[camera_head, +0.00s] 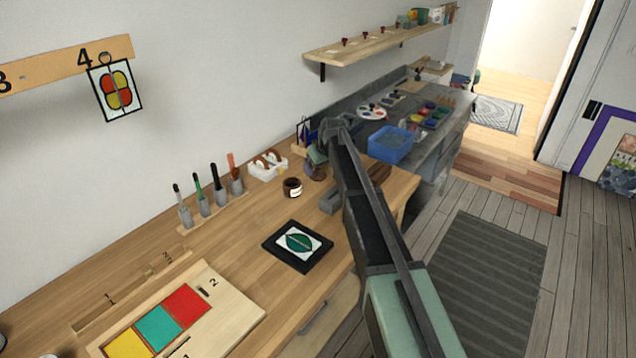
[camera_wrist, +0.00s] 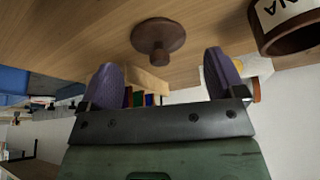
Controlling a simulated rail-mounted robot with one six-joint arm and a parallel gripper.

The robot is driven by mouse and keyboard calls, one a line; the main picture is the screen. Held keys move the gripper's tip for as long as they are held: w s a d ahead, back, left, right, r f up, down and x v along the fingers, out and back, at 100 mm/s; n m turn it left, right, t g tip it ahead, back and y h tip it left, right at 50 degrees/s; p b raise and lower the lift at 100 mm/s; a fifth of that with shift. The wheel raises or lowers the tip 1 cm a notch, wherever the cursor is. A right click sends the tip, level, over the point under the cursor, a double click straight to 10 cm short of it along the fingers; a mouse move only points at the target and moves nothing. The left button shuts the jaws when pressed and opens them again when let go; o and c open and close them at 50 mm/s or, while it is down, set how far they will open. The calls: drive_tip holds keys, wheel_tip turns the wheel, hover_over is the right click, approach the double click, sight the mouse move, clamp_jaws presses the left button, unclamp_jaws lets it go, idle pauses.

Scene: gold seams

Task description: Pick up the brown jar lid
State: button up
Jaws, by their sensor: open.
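The brown jar lid (camera_wrist: 158,36) lies on the wooden worktop in the wrist view, a round disc with a knob facing my gripper. My gripper (camera_wrist: 161,76) is open and empty, its two purple-grey fingers apart on either side of the line to the knob, with a gap between them and the lid. The brown jar (camera_wrist: 287,28) with a white label stands beside the lid. In the head view the jar (camera_head: 292,188) is on the bench, just left of my gripper. A brown shape under my gripper there is partly hidden, so I cannot tell whether it is the lid.
A white caddy (camera_head: 267,165) and a rack of tools (camera_head: 210,203) stand by the wall. A black-framed leaf panel (camera_head: 298,246) lies in front of the jar. A blue tub (camera_head: 390,144) sits on the grey counter. Bare wood lies left of the panel.

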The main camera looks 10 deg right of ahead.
sight(319, 169)
drive_tip(key=b+x, duration=0.1)
drive_tip(key=x, duration=0.2)
drive_tip(key=shift+w+f, duration=0.1)
drive_tip(key=shift+f, duration=0.1)
drive_tip(key=shift+r, duration=0.3)
drive_tip(key=c, duration=1)
